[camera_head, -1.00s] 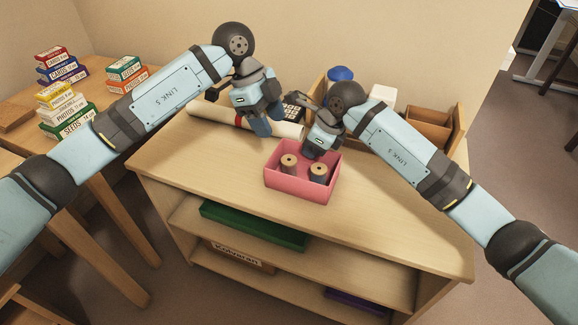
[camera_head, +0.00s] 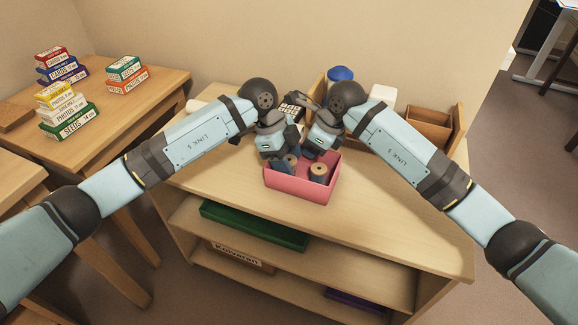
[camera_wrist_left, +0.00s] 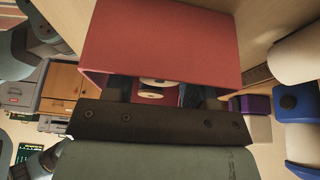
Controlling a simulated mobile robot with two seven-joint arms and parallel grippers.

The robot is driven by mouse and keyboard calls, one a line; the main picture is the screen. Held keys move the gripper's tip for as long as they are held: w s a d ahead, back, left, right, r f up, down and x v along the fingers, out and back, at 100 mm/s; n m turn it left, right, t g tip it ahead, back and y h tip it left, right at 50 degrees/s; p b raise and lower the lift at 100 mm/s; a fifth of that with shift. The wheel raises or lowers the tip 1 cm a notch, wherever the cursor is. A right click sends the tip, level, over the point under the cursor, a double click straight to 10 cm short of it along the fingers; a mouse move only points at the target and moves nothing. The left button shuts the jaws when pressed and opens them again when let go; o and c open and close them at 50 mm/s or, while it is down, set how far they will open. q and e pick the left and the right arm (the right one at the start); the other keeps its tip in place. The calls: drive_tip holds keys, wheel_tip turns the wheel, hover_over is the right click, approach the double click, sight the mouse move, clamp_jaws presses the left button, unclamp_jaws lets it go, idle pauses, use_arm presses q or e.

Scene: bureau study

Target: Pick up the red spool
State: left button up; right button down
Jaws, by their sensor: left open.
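A pink-red open box (camera_head: 300,190) stands on the shelf top and holds two spools with pale tan ends. One spool (camera_head: 291,160) is in its left part, partly covered by my left gripper (camera_head: 283,167); the other spool (camera_head: 319,170) stands upright to the right. I cannot make out which one is red. My left gripper is open, pointing down at the box's left part. The left wrist view shows the box's wall (camera_wrist_left: 165,45) and a pale spool end (camera_wrist_left: 153,82) beyond the dark gripper body. My right gripper (camera_head: 318,148) is by the box's back edge, its fingers mostly hidden.
Behind the grippers are a dark keypad device (camera_head: 292,102), a blue-lidded container (camera_head: 340,74) and a wooden organizer (camera_head: 430,125). A white roll (camera_head: 197,106) lies at the left back. The shelf top in front and to the right is clear.

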use_arm(q)
drive_tip(key=shift+d+f, duration=0.15)
drive_tip(key=shift+f, duration=0.2)
drive_tip(key=c, duration=0.7)
wheel_tip(320, 180, up, 10)
use_arm(e)
drive_tip(key=c, duration=1.3)
unclamp_jaws()
drive_tip(key=shift+o, duration=0.2)
drive_tip(key=shift+r, duration=0.1)
drive_tip(key=v, duration=1.2)
